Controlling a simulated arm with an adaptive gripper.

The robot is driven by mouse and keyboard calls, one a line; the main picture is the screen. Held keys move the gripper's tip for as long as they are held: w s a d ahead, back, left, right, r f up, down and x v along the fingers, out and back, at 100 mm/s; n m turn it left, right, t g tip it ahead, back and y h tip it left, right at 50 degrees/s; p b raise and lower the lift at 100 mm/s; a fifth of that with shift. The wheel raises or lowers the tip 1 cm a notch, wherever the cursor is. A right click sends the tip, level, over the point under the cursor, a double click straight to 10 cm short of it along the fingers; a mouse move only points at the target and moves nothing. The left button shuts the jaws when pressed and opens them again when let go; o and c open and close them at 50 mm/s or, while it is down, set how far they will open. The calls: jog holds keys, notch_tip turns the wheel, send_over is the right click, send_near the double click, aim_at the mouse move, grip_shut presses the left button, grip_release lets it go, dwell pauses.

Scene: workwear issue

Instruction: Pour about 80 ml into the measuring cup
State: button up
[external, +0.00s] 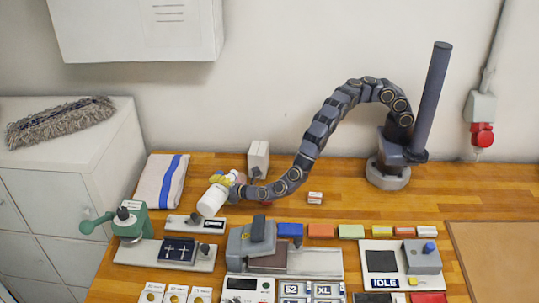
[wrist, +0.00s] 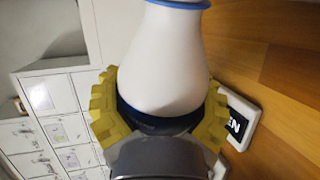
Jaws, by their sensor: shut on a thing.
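My gripper (external: 228,182) is shut on a white bottle (external: 213,199), its yellow fingers around the body. The bottle is tilted, its lower end pointing down and left in the external view. In the wrist view the bottle (wrist: 165,65) narrows away from the gripper (wrist: 158,115) to a blue ring (wrist: 178,4). The bottle is above a flat grey-white unit with a dark display (external: 213,225). I cannot make out the measuring cup; it may be hidden behind the bottle. No liquid stream is visible.
A green press (external: 130,222) stands at the left. A folded blue-striped towel (external: 160,182) lies behind it. A white box (external: 258,158) stands behind the gripper. Several coloured blocks and label devices fill the front.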

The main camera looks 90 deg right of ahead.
jog(key=shift+r, duration=0.1)
dwell(0.4)
jog(key=shift+a, duration=0.15)
notch_tip(320, 180, down, 2)
jog(key=shift+f+n+h, duration=0.15)
jog(key=shift+n+h, duration=0.25)
jog(key=shift+n, duration=0.5)
jog(key=shift+w+r+n+h, duration=0.1)
jog(key=shift+r+n+h, duration=0.15)
jog(key=shift+n, duration=0.35)
dwell(0.8)
jog(key=n, duration=0.1)
jog(key=d+r+n+h, duration=0.1)
jog(key=shift+s+r+n+g+b, duration=0.2)
jog(key=shift+r+n+g+b, duration=0.1)
jog(key=shift+b, duration=0.1)
jog(key=n, duration=0.1)
jog(key=d+r+n+h, duration=0.1)
jog(key=shift+s+d+r+n, duration=0.1)
jog(key=shift+s+r+n, duration=0.15)
jog(key=shift+n, duration=0.15)
jog(key=n, duration=0.1)
jog(key=n+b, duration=0.1)
jog(key=n+h, duration=0.1)
jog(key=shift+w+a+r, duration=0.1)
jog(key=shift+a+r, duration=0.25)
jog(key=n+t+h+b, duration=0.1)
jog(key=n, duration=0.2)
jog(key=shift+a+n, duration=0.15)
jog(key=shift+n, duration=0.25)
